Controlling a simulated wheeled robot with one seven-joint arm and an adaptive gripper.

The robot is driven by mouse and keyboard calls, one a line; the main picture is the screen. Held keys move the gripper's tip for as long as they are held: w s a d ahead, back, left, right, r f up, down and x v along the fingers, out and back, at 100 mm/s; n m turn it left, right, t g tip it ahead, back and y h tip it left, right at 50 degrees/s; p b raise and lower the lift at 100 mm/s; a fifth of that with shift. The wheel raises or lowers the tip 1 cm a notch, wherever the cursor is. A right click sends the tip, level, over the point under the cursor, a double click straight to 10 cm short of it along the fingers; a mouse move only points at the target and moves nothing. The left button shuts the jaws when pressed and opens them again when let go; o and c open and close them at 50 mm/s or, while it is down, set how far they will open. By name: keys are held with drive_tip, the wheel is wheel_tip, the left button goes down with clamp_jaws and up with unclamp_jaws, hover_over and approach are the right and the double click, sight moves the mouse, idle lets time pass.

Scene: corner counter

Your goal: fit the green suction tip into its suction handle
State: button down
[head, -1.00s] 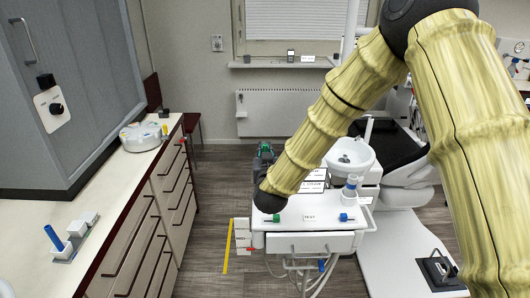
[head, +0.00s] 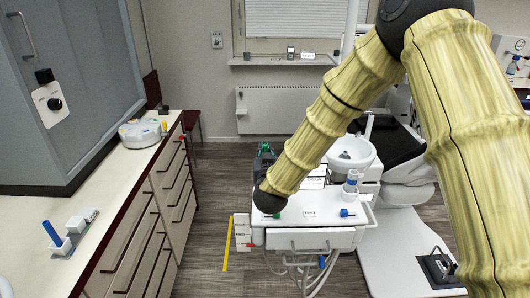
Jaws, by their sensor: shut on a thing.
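My gripper (head: 264,160) shows only in part beyond the dark end of my arm, above the left side of the white dental cart. A bit of green, the green suction tip (head: 265,148), shows at it, and the gripper is shut on it. The fingertips are too small and too hidden to make out. A small green piece (head: 278,214) sits on the cart top just right of my arm's end; it seems to belong to the green suction handle, most of which is hidden. A blue piece (head: 346,213) lies on the cart top at the right.
The white cart (head: 325,217) has a drawer, with hoses below. A white cup with a blue item (head: 351,182) stands at its right. A white basin (head: 352,152) is behind. The long counter (head: 110,180) is at left, with open floor between it and the cart.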

drive_tip(key=shift+f+b, duration=0.75)
drive_tip(key=shift+f, duration=0.3)
drive_tip(key=c, duration=1.4)
unclamp_jaws()
drive_tip(key=shift+c, duration=0.2)
drive_tip(key=s, duration=1.2)
drive_tip(key=shift+d+r, duration=0.25)
drive_tip(key=shift+d, duration=0.1)
